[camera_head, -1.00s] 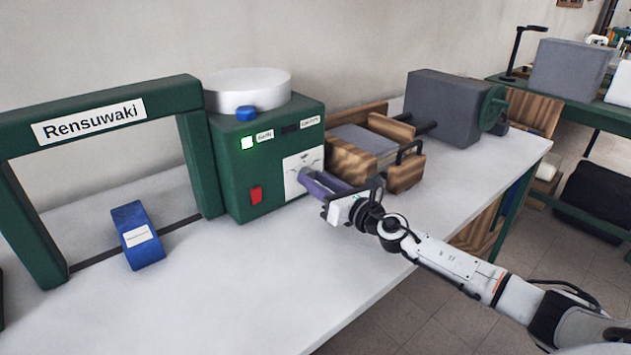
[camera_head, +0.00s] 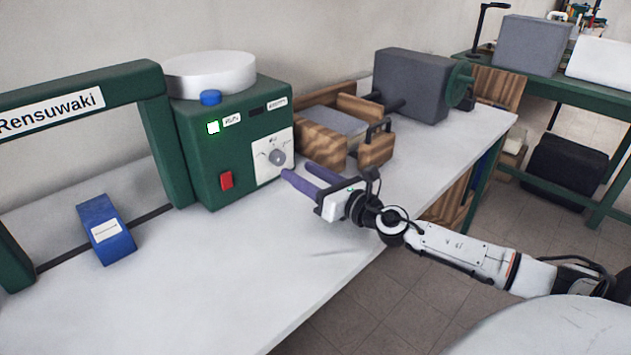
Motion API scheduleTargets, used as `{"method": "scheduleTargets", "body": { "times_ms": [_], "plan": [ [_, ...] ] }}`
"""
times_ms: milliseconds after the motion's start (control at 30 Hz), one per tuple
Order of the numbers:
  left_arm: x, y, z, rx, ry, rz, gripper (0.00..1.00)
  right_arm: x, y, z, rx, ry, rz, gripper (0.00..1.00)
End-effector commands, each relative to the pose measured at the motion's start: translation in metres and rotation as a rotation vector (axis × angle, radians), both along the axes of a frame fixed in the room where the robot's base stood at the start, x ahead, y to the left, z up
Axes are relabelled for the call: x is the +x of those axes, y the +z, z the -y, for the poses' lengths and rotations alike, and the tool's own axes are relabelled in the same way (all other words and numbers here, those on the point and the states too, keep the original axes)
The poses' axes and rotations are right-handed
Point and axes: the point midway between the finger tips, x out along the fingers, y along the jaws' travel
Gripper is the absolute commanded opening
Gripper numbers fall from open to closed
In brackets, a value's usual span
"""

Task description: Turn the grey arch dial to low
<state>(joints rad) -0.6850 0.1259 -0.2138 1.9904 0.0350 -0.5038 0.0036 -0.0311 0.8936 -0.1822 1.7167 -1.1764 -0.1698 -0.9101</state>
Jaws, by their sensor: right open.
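The grey dial (camera_head: 277,157) sits on a white scale plate on the front of the green machine box (camera_head: 217,163). The scale's lettering is too small to read, so I cannot tell the setting. My right gripper (camera_head: 297,171), with purple fingers, is open and empty. It is just in front of the dial, to its right and slightly lower in the picture, and looks apart from it. My left gripper is not in view.
A blue block (camera_head: 105,229) sits at left. The front tabletop is clear.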

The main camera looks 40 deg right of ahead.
Motion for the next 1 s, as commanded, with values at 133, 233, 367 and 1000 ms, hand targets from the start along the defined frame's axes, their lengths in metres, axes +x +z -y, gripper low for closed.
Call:
{"method": "scheduleTargets", "body": {
  "times_ms": [133,233,367,1000],
  "plan": [
    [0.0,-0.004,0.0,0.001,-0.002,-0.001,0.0,-0.022,-0.002,0.001,-0.001,0.002,-0.003,0.48],
    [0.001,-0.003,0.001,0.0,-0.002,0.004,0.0,-0.031,-0.002,0.002,-0.001,0.0,-0.002,0.48],
    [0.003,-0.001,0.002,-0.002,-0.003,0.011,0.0,-0.039,-0.001,0.002,-0.001,0.001,-0.001,0.48],
    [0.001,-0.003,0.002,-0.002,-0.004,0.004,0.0,-0.041,0.0,0.003,-0.002,0.0,0.0,0.48]
  ]
}}
